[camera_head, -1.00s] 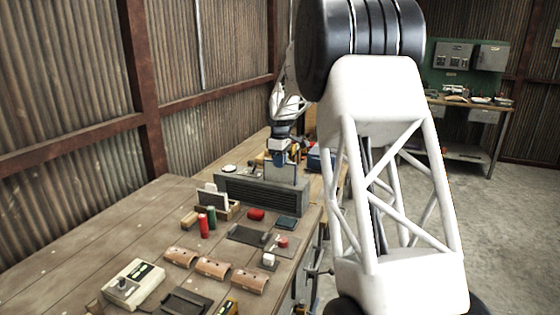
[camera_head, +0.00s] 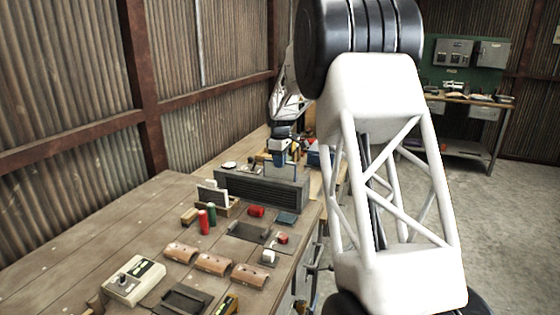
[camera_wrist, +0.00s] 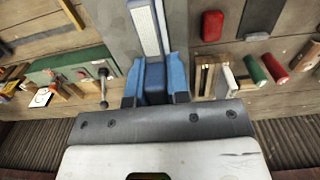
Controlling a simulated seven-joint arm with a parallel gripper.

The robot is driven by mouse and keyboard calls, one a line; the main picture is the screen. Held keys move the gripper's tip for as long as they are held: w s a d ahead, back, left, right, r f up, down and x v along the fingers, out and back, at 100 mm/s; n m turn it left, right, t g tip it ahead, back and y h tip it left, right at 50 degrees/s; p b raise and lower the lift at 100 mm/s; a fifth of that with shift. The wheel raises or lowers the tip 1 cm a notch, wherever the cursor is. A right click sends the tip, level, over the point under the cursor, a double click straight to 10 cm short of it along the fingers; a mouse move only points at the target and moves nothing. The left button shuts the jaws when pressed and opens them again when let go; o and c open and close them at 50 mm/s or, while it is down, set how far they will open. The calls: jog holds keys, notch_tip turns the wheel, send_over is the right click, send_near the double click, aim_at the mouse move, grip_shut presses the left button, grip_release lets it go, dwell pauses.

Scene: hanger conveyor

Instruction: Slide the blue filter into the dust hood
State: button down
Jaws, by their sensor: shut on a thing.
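My gripper (camera_head: 280,158) is over the right part of the dust hood (camera_head: 250,189), a long dark grey box with a slatted front. In the wrist view its blue fingers (camera_wrist: 156,84) are shut on the blue filter (camera_wrist: 146,28), a thin panel with a pale, pleated-looking strip along its edge. The filter hangs upright below the fingers in the head view, small and at the hood's top. Its lower edge is not clear there, so I cannot tell how deep it sits. The hood's grey top also shows beside the filter in the wrist view (camera_wrist: 108,22).
In front of the hood lie a red block (camera_head: 256,211), a slate-blue flat piece (camera_head: 287,219), a wooden holder with pale panels (camera_head: 216,198), and red (camera_head: 203,222) and green cylinders. Copper-coloured half-shells and a control box (camera_head: 134,281) are nearer. Bare tabletop lies left.

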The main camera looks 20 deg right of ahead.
aim_at(280, 174)
jog(key=shift+f, duration=2.65)
dwell(1.1)
jog(key=c, duration=1.3)
grip_release()
jog(key=shift+f, duration=0.1)
jog(key=shift+f, duration=0.1)
jog(key=shift+c, duration=0.2)
jog(key=o, duration=0.5)
jog(key=shift+s, duration=0.1)
jog(key=shift+o, duration=0.2)
jog(key=shift+f, duration=0.1)
jog(key=shift+r, duration=3.25)
